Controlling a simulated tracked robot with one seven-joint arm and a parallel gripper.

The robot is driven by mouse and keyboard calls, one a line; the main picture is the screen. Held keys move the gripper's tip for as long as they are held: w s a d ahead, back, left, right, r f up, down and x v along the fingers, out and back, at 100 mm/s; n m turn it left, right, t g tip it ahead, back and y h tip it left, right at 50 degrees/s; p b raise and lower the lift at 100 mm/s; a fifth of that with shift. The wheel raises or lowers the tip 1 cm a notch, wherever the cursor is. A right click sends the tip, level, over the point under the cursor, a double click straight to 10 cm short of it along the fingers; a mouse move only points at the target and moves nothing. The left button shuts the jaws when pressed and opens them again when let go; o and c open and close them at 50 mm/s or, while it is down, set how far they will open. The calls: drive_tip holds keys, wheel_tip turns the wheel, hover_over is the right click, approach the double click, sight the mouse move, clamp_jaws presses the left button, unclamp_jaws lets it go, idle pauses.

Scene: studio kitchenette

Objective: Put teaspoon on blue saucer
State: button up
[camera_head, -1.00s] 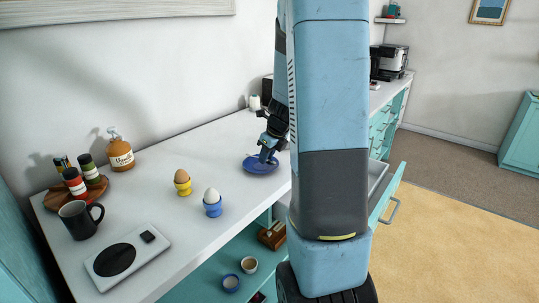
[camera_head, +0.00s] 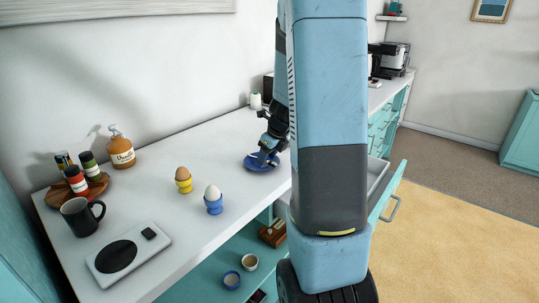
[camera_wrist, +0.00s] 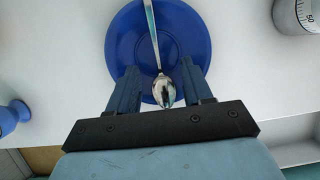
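The blue saucer (camera_head: 254,166) is on the white counter, partly covered by my gripper (camera_head: 265,156) in the head view. In the wrist view the saucer (camera_wrist: 128,45) fills the upper middle. The silver teaspoon (camera_wrist: 164,88) lies across the saucer, its bowl toward my gripper and its handle running up past the top of the picture. My gripper (camera_wrist: 160,84) is open, with one finger on each side of the spoon's bowl and a visible gap to both. I see no finger touching the spoon.
A blue egg cup with a white egg (camera_head: 213,201) and a yellow one with a brown egg (camera_head: 183,180) stand left of the saucer. A dark mug (camera_head: 82,216) and a white scale (camera_head: 128,256) are farther left. An open drawer (camera_head: 378,187) juts out at right.

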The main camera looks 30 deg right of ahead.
drive_tip(key=shift+r, duration=0.1)
drive_tip(key=shift+r, duration=0.25)
drive_tip(key=v, duration=1.2)
drive_tip(key=s+a+r+n, duration=0.4)
drive_tip(key=a+n, duration=0.2)
drive_tip(key=n, duration=0.1)
drive_tip(key=s+a+r+n, duration=0.35)
drive_tip(key=a+n, duration=0.25)
drive_tip(key=n, duration=0.2)
drive_tip(key=s+a+r+n+t+h, duration=0.1)
drive_tip(key=s+a+r+n, duration=0.1)
drive_tip(key=s+a+n, duration=0.5)
drive_tip(key=s+n, duration=0.6)
drive_tip(key=n, duration=0.4)
drive_tip(key=shift+s, duration=0.2)
drive_tip(key=shift+a, duration=0.15)
